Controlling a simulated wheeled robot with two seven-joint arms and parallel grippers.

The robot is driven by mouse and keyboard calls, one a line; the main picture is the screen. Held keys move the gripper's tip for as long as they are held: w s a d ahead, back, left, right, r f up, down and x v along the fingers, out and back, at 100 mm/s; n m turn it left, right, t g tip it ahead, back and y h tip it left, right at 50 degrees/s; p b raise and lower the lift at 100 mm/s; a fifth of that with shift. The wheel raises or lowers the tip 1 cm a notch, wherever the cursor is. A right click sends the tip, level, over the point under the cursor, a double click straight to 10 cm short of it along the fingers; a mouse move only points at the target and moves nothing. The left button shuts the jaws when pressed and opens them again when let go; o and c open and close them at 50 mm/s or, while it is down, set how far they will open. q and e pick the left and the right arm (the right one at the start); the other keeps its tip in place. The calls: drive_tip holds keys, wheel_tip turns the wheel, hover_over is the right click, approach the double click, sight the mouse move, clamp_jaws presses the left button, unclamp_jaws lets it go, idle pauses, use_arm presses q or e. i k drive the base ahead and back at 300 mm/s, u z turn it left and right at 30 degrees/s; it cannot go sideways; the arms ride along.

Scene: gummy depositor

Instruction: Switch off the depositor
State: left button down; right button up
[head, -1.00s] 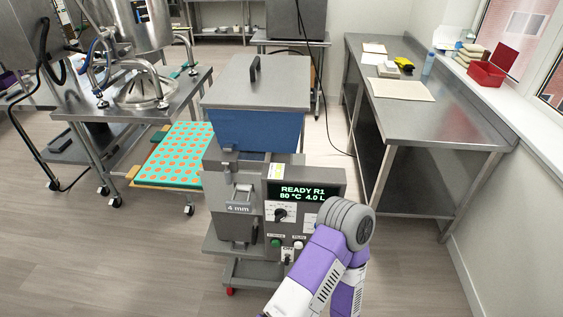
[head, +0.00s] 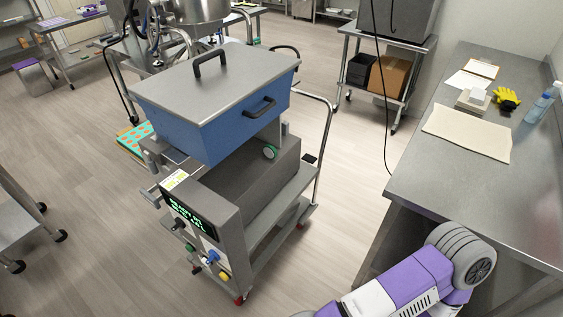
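The depositor (head: 245,128) has a blue hopper under a grey lid with handles, on a wheeled stand at the centre. Its control panel is on the lower left, seen at a steep slant. The dark display (head: 188,212) is lit with green text, too slanted to read surely. Below it are a black knob (head: 178,224), a green button (head: 190,247), a blue control (head: 213,257) and a yellow one (head: 224,277). I cannot tell the power switch's position. A purple and white link of my arm shows at lower right, apart from the depositor. Neither gripper is in view.
A steel worktable (head: 430,165) at right holds a beige sheet (head: 468,132), yellow gloves (head: 507,98) and a bottle (head: 541,106). A rail (head: 325,150) rises from the depositor's stand. A steel cart (head: 15,225) is at far left.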

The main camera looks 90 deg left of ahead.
sight(197, 270)
drive_tip(key=i, duration=0.5)
drive_tip(key=u, duration=3.7)
drive_tip(key=i, duration=0.5)
drive_tip(key=z, duration=0.15)
drive_tip(key=k, duration=0.2)
drive_tip(key=u, duration=0.15)
